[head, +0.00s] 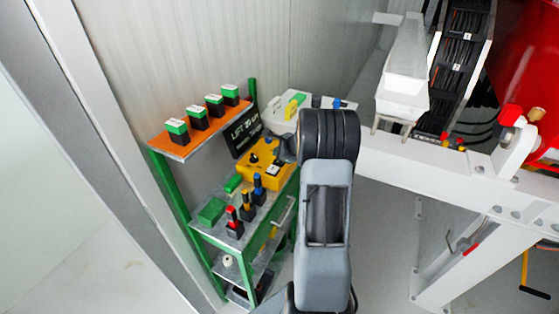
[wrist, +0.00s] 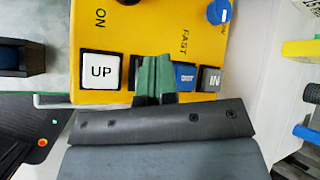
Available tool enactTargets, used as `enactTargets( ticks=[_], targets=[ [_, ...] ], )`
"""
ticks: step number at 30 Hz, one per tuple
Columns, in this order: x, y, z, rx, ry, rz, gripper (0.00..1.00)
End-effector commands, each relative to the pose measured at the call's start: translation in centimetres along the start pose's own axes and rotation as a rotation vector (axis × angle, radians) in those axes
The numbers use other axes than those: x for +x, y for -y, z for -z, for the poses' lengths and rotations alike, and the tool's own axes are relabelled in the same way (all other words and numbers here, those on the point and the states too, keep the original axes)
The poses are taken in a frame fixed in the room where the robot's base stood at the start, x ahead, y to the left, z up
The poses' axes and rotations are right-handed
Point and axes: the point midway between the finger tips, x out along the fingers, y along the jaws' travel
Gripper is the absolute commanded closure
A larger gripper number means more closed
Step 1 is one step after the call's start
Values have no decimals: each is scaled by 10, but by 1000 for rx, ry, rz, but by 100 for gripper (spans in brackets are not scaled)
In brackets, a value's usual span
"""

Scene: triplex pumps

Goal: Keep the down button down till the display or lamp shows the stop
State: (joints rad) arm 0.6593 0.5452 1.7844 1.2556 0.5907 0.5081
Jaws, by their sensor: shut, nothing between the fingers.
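The yellow control box (wrist: 130,30) fills the top of the wrist view and stands on the green-framed shelf in the head view (head: 262,168). Its white UP button (wrist: 100,71) is left of my gripper (wrist: 155,67). My gripper is shut and empty, its green-tipped fingers over the button row between UP and a blue button (wrist: 185,77). Only a dark edge shows beside the fingers; the down button itself is hidden, so I cannot tell whether it is pressed. The black display (head: 245,130) behind the box seems to read "LIFT 30 UP"; its lower line is unreadable.
A grey IN button (wrist: 210,78) and a blue knob (wrist: 219,11) are right of my fingers. Red, yellow and blue-topped items (head: 246,208) stand before the box. Several green-and-white blocks (head: 198,117) line the orange upper shelf. A white beam (head: 450,182) runs to the right.

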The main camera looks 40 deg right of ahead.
Motion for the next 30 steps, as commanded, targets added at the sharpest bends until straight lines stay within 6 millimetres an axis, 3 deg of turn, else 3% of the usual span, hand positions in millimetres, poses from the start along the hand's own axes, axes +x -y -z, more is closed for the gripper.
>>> enactTargets(
  ticks=[30],
  targets=[
    [7,-6,5,0,0,0,100]
  ],
)
